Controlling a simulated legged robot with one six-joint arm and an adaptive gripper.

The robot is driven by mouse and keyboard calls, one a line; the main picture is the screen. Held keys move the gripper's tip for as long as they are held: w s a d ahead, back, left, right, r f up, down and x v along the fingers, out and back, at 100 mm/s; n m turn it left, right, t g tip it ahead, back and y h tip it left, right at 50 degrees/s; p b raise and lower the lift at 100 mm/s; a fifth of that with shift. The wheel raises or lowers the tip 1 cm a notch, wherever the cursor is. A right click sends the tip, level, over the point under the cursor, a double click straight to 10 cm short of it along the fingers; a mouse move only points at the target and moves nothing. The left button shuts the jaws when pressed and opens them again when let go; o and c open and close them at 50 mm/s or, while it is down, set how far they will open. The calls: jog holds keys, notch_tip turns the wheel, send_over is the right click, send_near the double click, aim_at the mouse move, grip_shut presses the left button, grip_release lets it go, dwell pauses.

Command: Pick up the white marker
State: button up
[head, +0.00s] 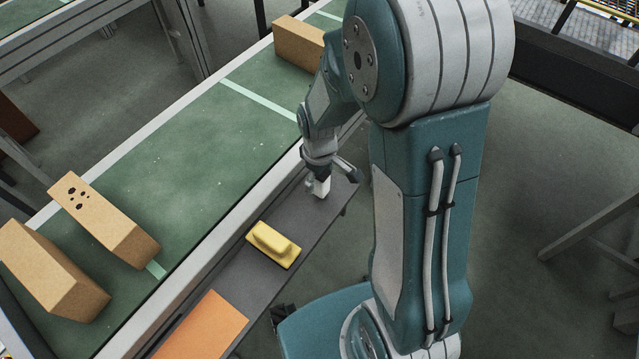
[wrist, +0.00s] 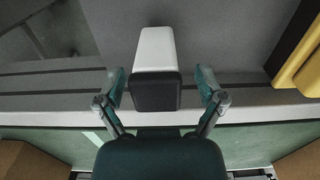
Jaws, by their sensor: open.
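The white marker is a blocky white piece with a dark end and shows in the wrist view (wrist: 155,52). It stands out from the grey shelf, and its dark end faces the camera. In the head view the white marker (head: 321,187) is partly hidden under my gripper (head: 328,174). In the wrist view my gripper (wrist: 162,88) is open, with one finger on each side of the marker's dark end. Gaps show between the fingers and the marker.
A yellow block-like object with a raised handle (head: 273,245) lies on the narrow grey shelf (head: 238,278), nearer the orange sheet (head: 203,326). A green conveyor (head: 180,165) with several cardboard boxes (head: 105,220) runs alongside. The shelf between the marker and yellow object is clear.

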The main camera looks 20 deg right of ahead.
jog(key=shift+d, duration=0.25)
jog(key=c, duration=1.2)
jog(key=shift+a+r, duration=0.1)
jog(key=shift+r, duration=0.45)
notch_tip(320, 180, up, 3)
jog(key=shift+s+a+f, duration=0.1)
jog(key=shift+s+f, duration=0.05)
jog(key=s+a+r, duration=0.1)
jog(key=s+r, duration=0.2)
jog(key=s, duration=0.1)
jog(key=s+a+r, duration=0.1)
jog(key=s+r, duration=0.2)
jog(key=s, duration=0.2)
jog(key=s+a+r, duration=0.1)
jog(key=s+r, duration=0.2)
jog(key=s, duration=0.1)
jog(key=shift+s+a+r, duration=0.1)
jog(key=shift+s+a, duration=0.05)
jog(key=shift+s, duration=0.05)
jog(key=shift+o, duration=1.1)
jog(key=shift+w, duration=0.1)
